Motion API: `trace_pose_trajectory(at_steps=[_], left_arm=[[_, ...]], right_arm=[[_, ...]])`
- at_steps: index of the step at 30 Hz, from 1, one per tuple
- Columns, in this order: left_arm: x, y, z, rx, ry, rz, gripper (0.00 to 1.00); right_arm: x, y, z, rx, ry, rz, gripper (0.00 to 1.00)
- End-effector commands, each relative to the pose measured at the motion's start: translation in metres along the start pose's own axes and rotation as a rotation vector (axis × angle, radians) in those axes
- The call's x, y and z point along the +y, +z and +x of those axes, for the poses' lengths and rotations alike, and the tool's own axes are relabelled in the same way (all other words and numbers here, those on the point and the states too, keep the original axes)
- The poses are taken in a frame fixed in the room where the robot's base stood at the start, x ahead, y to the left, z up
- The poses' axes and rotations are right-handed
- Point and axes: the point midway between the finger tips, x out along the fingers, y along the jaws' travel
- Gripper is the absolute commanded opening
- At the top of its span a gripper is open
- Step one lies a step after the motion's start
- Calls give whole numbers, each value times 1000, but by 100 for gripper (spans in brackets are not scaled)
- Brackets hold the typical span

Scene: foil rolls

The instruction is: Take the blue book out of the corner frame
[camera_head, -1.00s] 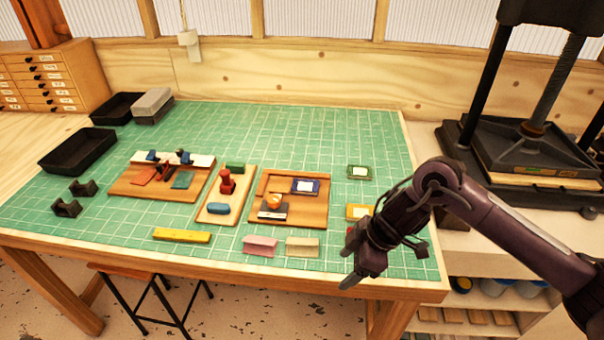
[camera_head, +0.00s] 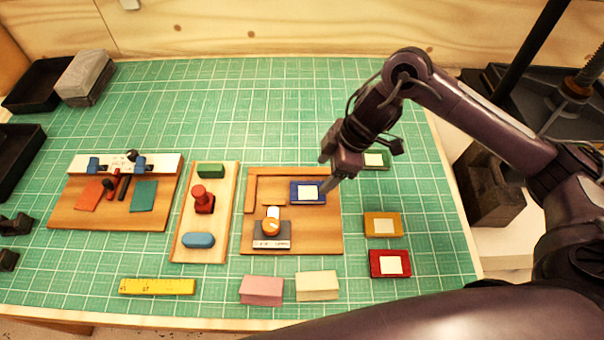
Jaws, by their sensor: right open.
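The blue book (camera_head: 307,193), with a white label, lies flat on the wooden board (camera_head: 320,235) with the corner frame (camera_head: 252,186). The frame is an L of wooden strips along the board's left and back sides. The book sits at the right part of the frame, beside a short wooden block (camera_head: 273,192). My right gripper (camera_head: 328,176) is open and empty, just above and beside the book's right back side. Its fingers overlap the book's edge in the view; I cannot tell whether they touch. My left gripper does not show.
A grey block with an orange knob (camera_head: 270,236) stands on the same board. Green (camera_head: 376,160), yellow (camera_head: 383,225) and red (camera_head: 389,263) books lie to the right. Pink (camera_head: 262,290) and cream (camera_head: 317,286) blocks lie in front. The mat behind is clear.

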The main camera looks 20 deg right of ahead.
Motion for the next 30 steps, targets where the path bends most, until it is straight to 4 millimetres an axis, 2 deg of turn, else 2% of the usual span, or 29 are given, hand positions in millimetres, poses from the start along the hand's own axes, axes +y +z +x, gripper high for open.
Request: trace_pose_trajectory(at_steps=[1,3,6,12,16,20,25,30], left_arm=[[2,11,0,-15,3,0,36],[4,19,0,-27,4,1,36],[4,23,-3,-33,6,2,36],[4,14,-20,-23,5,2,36],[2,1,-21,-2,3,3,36],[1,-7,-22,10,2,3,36],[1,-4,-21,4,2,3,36],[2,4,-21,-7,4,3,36]], right_arm=[[-1,0,6,1,-5,2,64],[-1,0,14,1,-5,1,64],[-1,-1,24,1,-4,2,64],[-1,-4,50,-1,-5,3,64],[0,-3,68,-1,-2,1,64],[0,-2,74,-2,1,-1,64],[0,-2,74,-2,1,-1,64],[0,-2,74,-2,1,-1,41]])
